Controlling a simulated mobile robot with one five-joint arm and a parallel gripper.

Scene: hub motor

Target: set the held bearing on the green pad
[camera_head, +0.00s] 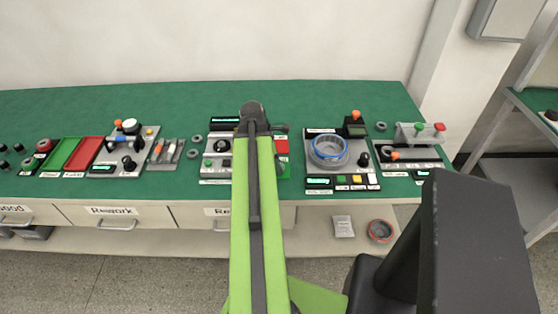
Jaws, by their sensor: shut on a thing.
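My green and dark arm reaches up the middle of the head view to the bench. Its end hides my gripper, so neither the jaws nor the held bearing can be made out. A green pad (285,168) shows partly just right of my arm, below a red pad (282,147). My arm covers the area to the left of these pads. I cannot tell how far the bearing is from the green pad.
The green bench top (330,96) carries several devices. Left are a green tray (62,154) and a red tray (87,153). Right is a fixture with a blue-rimmed ring (328,151). Small grey rings (197,138) lie left of my arm. The bench's back strip is clear.

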